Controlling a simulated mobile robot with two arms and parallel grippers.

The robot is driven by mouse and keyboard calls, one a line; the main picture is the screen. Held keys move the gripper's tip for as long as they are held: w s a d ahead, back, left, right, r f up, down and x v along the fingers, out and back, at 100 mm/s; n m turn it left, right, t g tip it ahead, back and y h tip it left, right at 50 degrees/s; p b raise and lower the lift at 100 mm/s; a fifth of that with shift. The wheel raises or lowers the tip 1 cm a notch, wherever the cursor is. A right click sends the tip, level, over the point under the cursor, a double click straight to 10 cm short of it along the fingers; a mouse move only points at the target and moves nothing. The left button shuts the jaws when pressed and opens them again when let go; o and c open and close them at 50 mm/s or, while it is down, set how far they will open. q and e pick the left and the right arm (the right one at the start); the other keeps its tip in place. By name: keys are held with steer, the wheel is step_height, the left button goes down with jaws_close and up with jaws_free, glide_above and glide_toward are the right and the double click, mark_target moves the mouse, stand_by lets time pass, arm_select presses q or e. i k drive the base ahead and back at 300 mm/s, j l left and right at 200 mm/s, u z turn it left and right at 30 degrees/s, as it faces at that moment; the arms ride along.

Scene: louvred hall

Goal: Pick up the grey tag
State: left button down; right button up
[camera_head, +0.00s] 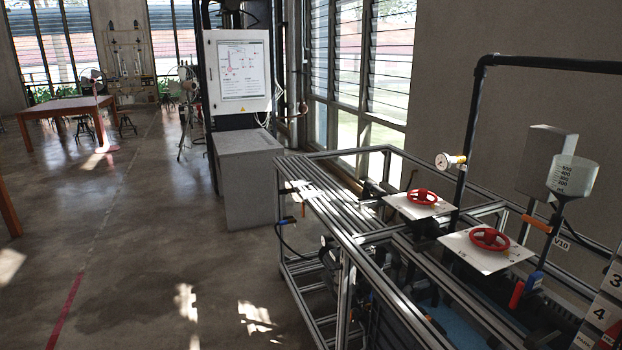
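I cannot make out a clearly grey tag in the head view. A small pale label marked V10 (561,243) is at the right, below the graduated funnel. Larger pale plates with the numbers 3 and 4 (603,312) show at the lower right edge. Neither of my grippers is in view, so I cannot see whether they are open or shut.
A metal-framed rig (345,262) fills the right, with two red handwheels (422,197) (490,239), a pressure gauge (444,161) and a funnel (572,176). A grey cabinet (250,185) stands behind. A wooden table (62,105) is far left. The floor at left is mostly clear.

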mark_target(309, 194)
steer(key=i+j+z, duration=0.15)
steer(key=i+j, duration=0.4)
steer(key=i, duration=0.15)
steer(key=i+j+z, duration=0.15)
steer(key=i+j, duration=0.45)
steer(key=i+j+z, duration=0.15)
steer(key=i+j, duration=0.55)
steer(key=i+j+z, duration=0.15)
steer(key=i+j, duration=0.45)
steer(key=j, duration=0.15)
